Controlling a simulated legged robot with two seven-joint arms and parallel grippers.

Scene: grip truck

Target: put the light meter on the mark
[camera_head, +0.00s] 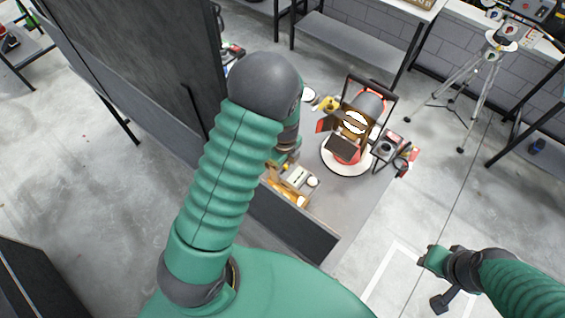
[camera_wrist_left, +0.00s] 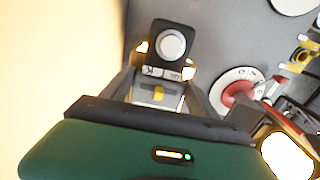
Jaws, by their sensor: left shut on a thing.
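The light meter is a small black device with a white round dome (camera_wrist_left: 171,45) and a few buttons below it. My left gripper (camera_wrist_left: 163,72) is shut on it, one finger on each side. In the head view, my left gripper (camera_head: 288,184) is over the grey truck deck, with the meter's pale dome (camera_head: 313,181) showing at its right. I cannot tell the gap below it. A white round disc (camera_head: 308,94) lies farther back on the deck; I cannot tell if it is the mark. My right gripper (camera_head: 432,257) is off the deck at lower right, its jaws unclear.
A red lamp (camera_head: 343,148) with black flaps stands on a white round base right of my left gripper. A yellow clamp (camera_head: 328,103) lies behind it, and small dark gear (camera_head: 388,148) at its right. A dark upright panel (camera_head: 140,60) borders the deck's left. Bare deck (camera_head: 340,198) shows in front.

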